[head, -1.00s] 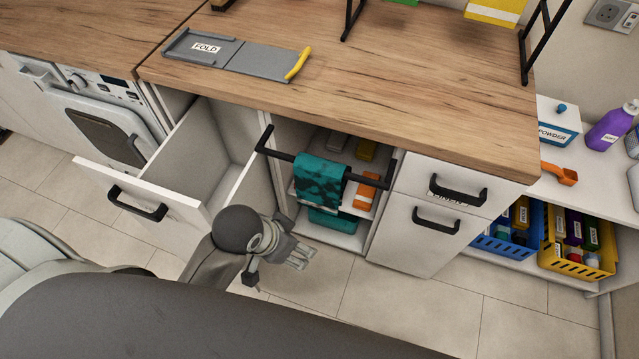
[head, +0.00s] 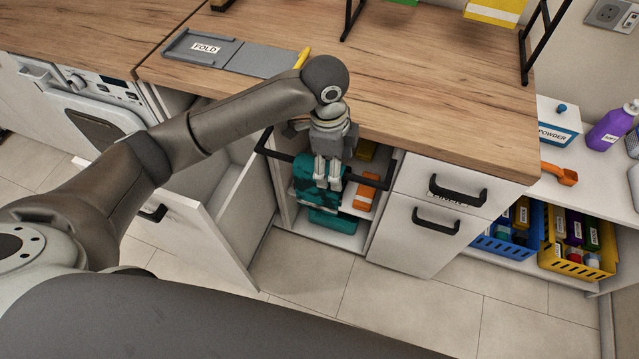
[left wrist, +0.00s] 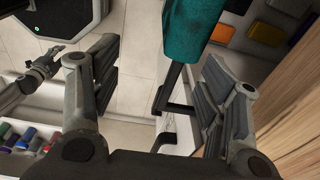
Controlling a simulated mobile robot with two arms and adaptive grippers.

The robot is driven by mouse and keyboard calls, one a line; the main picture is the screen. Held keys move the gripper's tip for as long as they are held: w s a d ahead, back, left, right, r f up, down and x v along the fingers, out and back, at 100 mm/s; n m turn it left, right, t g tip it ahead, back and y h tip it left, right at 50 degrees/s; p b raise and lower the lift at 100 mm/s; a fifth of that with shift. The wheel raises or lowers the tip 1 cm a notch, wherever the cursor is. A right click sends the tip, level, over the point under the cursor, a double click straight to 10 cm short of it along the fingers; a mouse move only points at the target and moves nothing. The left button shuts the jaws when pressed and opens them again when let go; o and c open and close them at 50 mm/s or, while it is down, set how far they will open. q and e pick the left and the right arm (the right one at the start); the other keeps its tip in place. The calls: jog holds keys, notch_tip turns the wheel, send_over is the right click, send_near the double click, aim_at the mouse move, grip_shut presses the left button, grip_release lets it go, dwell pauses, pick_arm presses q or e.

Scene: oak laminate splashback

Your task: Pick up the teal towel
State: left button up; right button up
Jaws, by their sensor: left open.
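The teal towel (head: 304,172) hangs over a black rail in front of an open cabinet; its right part is hidden behind my gripper in the head view. My left gripper (head: 327,184) points down at the rail, in front of the towel. In the left wrist view its fingers (left wrist: 160,80) are apart, with the bare black rail end between them and the towel just beyond. My right gripper (left wrist: 42,70) shows small at the left edge of that view; its jaws are unclear.
The black rail (head: 360,180) crosses the cabinet opening. Inside are an orange item (head: 366,192) and a folded teal item (head: 334,221) on shelves. The wooden counter (head: 430,110) lies above and behind.

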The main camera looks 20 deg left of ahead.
pick_arm(q)
jog(key=shift+m+y, duration=0.3)
jog(key=shift+y, duration=0.3)
jog(key=w+a+r, duration=0.1)
jog(key=a, duration=0.1)
jog(key=w+a+r, duration=0.2)
jog(key=shift+w+a+r, duration=0.15)
jog(key=shift+a+r, duration=0.05)
jog(key=shift+r, duration=0.1)
notch_tip(320, 180, down, 8)
notch_tip(320, 180, down, 7)
jog(key=shift+p, duration=0.35)
jog(key=c, duration=1.2)
jog(key=shift+o, duration=0.2)
jog(key=shift+w, duration=0.1)
